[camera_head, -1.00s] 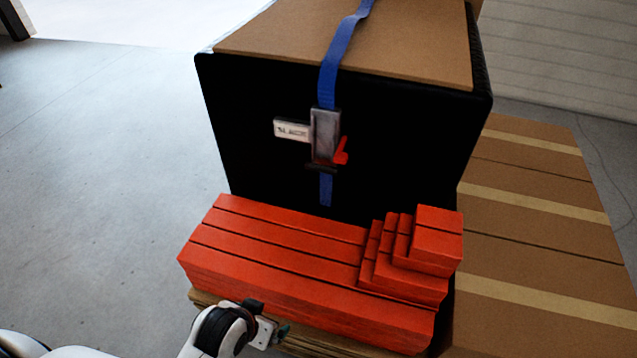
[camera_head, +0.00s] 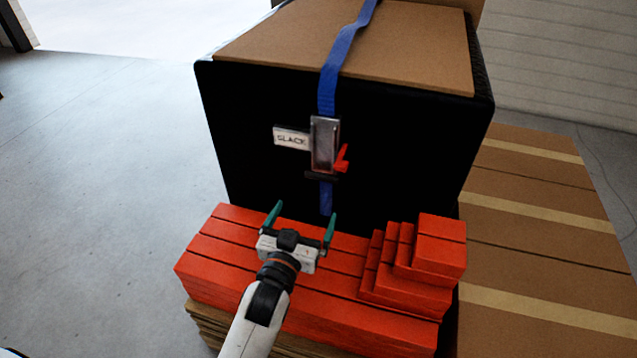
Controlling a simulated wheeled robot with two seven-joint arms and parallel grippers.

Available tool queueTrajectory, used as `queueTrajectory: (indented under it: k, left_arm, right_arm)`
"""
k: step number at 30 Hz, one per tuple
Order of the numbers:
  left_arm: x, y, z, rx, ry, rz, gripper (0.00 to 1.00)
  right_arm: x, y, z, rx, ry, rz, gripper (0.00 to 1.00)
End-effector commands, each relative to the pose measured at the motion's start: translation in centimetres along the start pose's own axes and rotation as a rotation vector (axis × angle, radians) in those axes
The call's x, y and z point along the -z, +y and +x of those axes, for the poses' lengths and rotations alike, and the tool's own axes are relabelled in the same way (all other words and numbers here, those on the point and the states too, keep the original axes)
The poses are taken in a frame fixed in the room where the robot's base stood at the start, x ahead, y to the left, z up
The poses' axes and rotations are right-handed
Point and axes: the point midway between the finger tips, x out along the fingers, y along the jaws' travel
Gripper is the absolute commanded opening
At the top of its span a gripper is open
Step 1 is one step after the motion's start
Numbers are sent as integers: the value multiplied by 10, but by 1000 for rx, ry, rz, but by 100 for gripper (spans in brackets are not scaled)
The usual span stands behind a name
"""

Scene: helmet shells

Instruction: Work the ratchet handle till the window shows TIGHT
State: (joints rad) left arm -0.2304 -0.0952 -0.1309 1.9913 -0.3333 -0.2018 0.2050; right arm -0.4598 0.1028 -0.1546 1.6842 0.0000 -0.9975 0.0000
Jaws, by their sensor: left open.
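A grey metal ratchet (camera_head: 325,143) sits on the front of a black crate (camera_head: 250,120), on a blue strap (camera_head: 338,60) that runs over the top. A red lever (camera_head: 342,158) sticks out at the ratchet's lower right. A dark bar (camera_head: 322,175) lies across the strap just under it. A white window plate (camera_head: 291,138) on its left reads SLACK. My left gripper (camera_head: 301,220) is open and empty, its green fingers pointing up below the ratchet, apart from it. My right gripper is not in view.
Red stepped blocks (camera_head: 340,290) on a cardboard stack (camera_head: 220,325) stand in front of the crate, below my left gripper. Cardboard boxes (camera_head: 540,230) lie at the right. The floor (camera_head: 100,180) at the left is clear.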

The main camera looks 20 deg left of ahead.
Motion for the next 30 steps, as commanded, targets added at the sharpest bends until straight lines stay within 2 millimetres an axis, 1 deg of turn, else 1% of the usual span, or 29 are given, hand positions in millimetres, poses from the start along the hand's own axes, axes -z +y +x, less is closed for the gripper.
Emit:
queueTrajectory:
  k: [9, 12, 15, 18, 21, 29, 30]
  left_arm:
    - [1, 0, 63, 0, 0, 1, 100]
    - [1, 1, 81, -1, 1, 2, 100]
    - [2, 0, 94, 0, 2, 2, 100]
    - [1, 0, 103, 0, 3, 1, 100]
    - [1, 0, 107, -1, 4, 1, 100]
    - [1, 1, 108, -1, 4, 0, 100]
    - [1, 1, 108, -1, 4, 0, 97]
  right_arm:
    - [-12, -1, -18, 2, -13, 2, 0]
    - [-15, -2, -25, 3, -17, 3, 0]
    - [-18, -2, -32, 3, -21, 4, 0]
    - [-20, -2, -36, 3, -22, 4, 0]
    - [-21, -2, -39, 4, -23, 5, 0]
    - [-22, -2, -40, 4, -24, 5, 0]
    - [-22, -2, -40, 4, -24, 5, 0]
